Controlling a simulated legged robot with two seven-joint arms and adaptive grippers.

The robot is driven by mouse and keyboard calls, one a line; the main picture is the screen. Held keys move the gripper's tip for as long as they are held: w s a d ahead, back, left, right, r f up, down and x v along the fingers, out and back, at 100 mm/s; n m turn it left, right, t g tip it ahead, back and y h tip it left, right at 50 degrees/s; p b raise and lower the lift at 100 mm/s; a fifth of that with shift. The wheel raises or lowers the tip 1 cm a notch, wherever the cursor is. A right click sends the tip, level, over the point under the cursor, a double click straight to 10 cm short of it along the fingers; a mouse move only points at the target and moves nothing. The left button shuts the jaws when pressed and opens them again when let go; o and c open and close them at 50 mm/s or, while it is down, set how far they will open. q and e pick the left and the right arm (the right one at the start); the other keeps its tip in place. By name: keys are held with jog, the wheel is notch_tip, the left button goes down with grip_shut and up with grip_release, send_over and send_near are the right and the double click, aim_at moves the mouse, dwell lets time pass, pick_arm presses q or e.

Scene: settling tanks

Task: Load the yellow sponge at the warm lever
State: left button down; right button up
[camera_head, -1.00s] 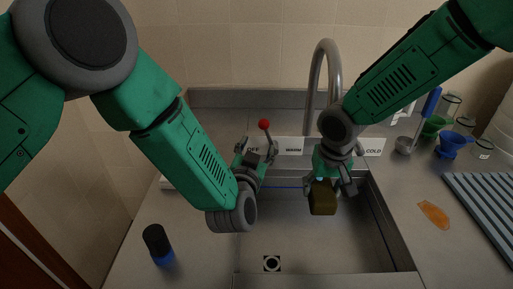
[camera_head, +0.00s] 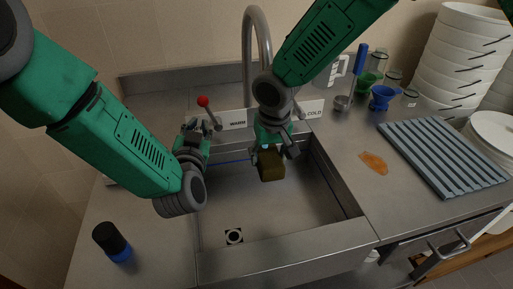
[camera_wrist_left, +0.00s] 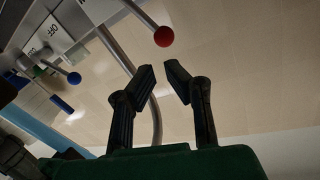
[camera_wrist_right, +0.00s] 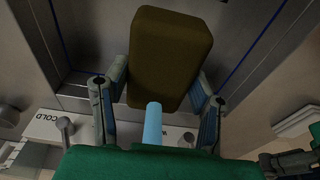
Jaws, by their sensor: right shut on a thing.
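The yellow sponge (camera_head: 270,166) looks dark olive. My right gripper (camera_head: 268,148) is shut on it above the sink basin. The sponge also fills the upper middle of the right wrist view (camera_wrist_right: 170,55), between the fingers. A pale blue column (camera_wrist_right: 153,125) stands close to it; it may be water. The red-knobbed lever (camera_head: 203,101) rises behind the sink, left of the WARM label (camera_head: 238,124). My left gripper (camera_head: 199,124) is open just below the knob. In the left wrist view, the fingertips are apart and the red knob (camera_wrist_left: 164,36) lies beyond them.
The tap (camera_head: 257,50) arches behind my right arm. The sink's front wall (camera_head: 290,250) is clear. A dark bottle with a blue base (camera_head: 112,242) stands at left. An orange patch (camera_head: 374,163) and a ribbed grey rack (camera_head: 440,153) lie at right, with stacked bowls (camera_head: 463,50) behind.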

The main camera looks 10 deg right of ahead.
aim_at(209, 111)
pick_arm(q)
jog(key=w+d+f+m+g+h, duration=0.25)
jog(key=w+d+m+h, duration=0.45)
jog(key=m, duration=1.4)
jog(key=shift+w+a+r+y, duration=0.35)
jog(key=shift+w+a+y, duration=0.25)
jog(key=shift+w+a, duration=0.25)
jog(key=shift+w+a+r+y, duration=0.3)
jog(key=shift+w+a+y, duration=0.3)
jog(key=shift+w+a, duration=0.2)
pick_arm(e)
jog(key=shift+a, duration=0.15)
pick_arm(q)
jog(key=shift+d, duration=0.15)
